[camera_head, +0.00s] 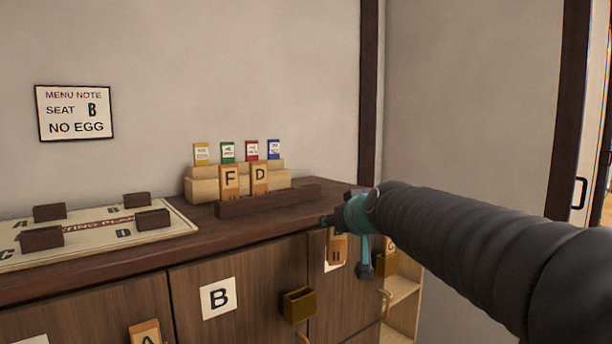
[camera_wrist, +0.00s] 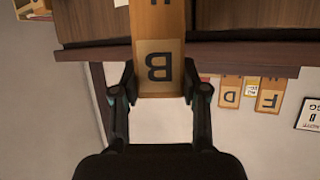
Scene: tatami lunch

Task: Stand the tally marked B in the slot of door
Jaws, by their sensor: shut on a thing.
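My gripper (camera_head: 347,225) is shut on a wooden tally (camera_head: 338,250), held upright in front of the cabinet's right end. In the wrist view, my gripper (camera_wrist: 158,84) pinches the tally (camera_wrist: 160,62) between both fingers, and its letter B shows upside down. A door with a white B label (camera_head: 218,298) is left of my gripper. A small brass slot box (camera_head: 299,306) is on that door's right side, below and left of the held tally, and looks empty. The tally is apart from the box.
Tallies F (camera_head: 229,180) and D (camera_head: 259,179) stand in a dark rack (camera_head: 268,202) on the counter. Tally A (camera_head: 146,334) is low at the left door. Tally C (camera_head: 389,262) is behind my gripper at right. A menu note (camera_head: 75,112) reads seat B, no egg.

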